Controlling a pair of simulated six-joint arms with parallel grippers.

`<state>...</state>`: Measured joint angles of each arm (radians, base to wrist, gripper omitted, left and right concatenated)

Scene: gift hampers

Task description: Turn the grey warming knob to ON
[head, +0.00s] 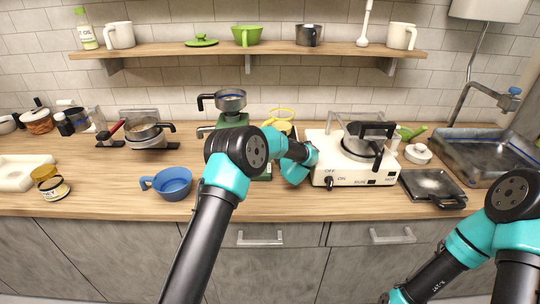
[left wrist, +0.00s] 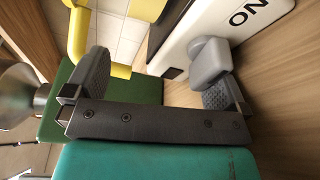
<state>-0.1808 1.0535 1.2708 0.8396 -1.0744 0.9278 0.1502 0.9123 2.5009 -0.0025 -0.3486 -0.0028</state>
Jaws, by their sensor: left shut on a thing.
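The grey warming knob (head: 329,182) is on the front of the white warmer (head: 345,172), between the OFF and ON labels. In the left wrist view the grey knob (left wrist: 208,62) lies close against the right-hand finger, beside the large ON lettering. In the head view my left arm's teal wrist hides much of this gripper at the warmer's left side. My right gripper is out of view.
A green device (left wrist: 130,95) and a yellow object (left wrist: 80,32) are close by the left gripper. A pot (head: 362,138) stands on the warmer. A dark square pan (head: 432,187) is to its right, and a blue cup (head: 172,184) to the left. The counter front between cup and warmer is mostly clear.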

